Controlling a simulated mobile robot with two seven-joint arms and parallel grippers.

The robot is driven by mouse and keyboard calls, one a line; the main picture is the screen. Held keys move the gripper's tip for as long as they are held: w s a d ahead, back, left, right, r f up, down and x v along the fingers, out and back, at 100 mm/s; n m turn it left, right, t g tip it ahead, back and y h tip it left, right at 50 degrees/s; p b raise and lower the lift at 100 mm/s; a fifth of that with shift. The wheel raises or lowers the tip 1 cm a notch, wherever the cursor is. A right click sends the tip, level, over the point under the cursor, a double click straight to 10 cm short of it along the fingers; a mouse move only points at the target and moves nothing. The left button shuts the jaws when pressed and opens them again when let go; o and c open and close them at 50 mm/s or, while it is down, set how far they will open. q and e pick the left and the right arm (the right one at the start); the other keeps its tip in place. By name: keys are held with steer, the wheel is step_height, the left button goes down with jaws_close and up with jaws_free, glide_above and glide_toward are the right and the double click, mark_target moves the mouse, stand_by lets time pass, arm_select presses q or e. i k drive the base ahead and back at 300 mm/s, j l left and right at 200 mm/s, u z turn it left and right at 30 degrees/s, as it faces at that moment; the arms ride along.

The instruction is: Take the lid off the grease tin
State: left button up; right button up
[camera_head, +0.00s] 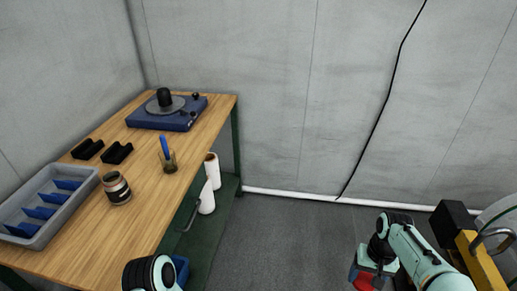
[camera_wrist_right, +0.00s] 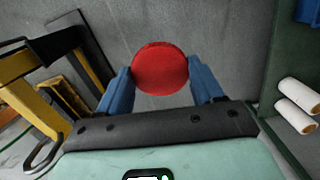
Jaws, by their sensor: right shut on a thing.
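The grease tin (camera_head: 116,188), a dark round tin with a pale label band, stands upright on the wooden workbench, beside the grey tray. No red lid sits on its top. My right gripper (camera_wrist_right: 160,75) is shut on a round red lid (camera_wrist_right: 160,68), with a blue finger on either side of it. In the head view the red lid (camera_head: 366,283) shows at the bottom right, over the floor and well away from the bench. Of my left arm only a link shows at the bottom edge; its gripper is out of view.
The workbench (camera_head: 150,225) also holds a blue turntable-like device (camera_head: 168,119), two black blocks, a cup (camera_head: 168,162) with a blue stick, and a grey divided tray (camera_head: 57,226). White rolls lie on the lower shelf. A yellow-framed cart (camera_head: 480,262) stands close right of my right arm.

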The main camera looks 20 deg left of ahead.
mark_target(115, 186)
steer(key=i+l, duration=0.15)
steer(key=i, duration=0.25)
steer(key=i+l, duration=0.15)
steer(key=i, duration=0.3)
steer(key=i+l, duration=0.15)
steer(key=i, duration=0.25)
steer(key=i+l+u, duration=0.2)
steer(key=i+u, duration=0.15)
steer(key=i+l+u, duration=0.25)
steer(key=u, duration=0.15)
steer(key=i+u, duration=0.1)
steer(key=u, duration=1.45)
